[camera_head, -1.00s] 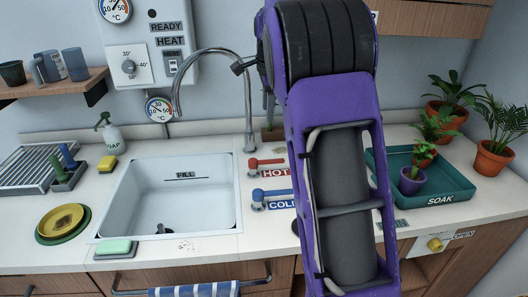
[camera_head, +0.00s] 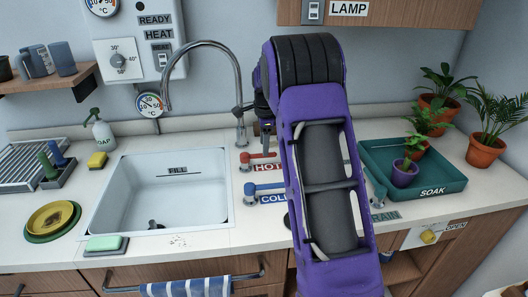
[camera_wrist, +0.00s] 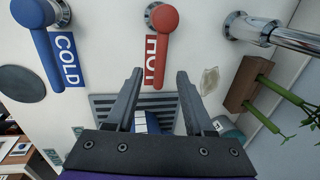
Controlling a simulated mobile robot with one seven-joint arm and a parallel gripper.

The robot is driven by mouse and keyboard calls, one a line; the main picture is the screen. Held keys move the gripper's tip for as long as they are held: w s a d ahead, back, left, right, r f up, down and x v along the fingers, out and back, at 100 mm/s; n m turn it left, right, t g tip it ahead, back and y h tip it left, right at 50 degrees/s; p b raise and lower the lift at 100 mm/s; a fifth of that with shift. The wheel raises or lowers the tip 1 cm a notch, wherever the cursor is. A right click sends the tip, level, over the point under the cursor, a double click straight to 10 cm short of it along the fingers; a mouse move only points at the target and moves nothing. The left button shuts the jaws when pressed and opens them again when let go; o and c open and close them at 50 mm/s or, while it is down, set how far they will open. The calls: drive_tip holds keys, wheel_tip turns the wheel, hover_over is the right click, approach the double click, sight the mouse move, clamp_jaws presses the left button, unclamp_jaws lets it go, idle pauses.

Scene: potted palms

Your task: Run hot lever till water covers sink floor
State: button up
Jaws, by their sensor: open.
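The red hot lever (camera_head: 258,157) stands on the counter right of the sink, with its HOT label beside it. In the wrist view its red handle (camera_wrist: 159,55) reaches between the fingertips of my open gripper (camera_wrist: 159,72); contact is not visible. The blue cold lever (camera_head: 265,188) is in front of it, and shows at left in the wrist view (camera_wrist: 42,45). The white sink (camera_head: 195,205) has a FILL mark (camera_head: 178,170) on its back wall and a dark drain (camera_head: 155,225). No water shows in it or from the faucet (camera_head: 238,90). My arm mostly hides my gripper in the head view.
A green SOAK tray (camera_head: 455,186) with potted plants stands right of my arm. The tall faucet rises close behind the hot lever.

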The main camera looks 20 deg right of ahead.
sight(259, 156)
drive_tip(key=shift+w+f, duration=0.2)
drive_tip(key=shift+f, duration=0.65)
drive_tip(key=shift+w+f, duration=0.15)
drive_tip(key=shift+f, duration=0.7)
clamp_jaws()
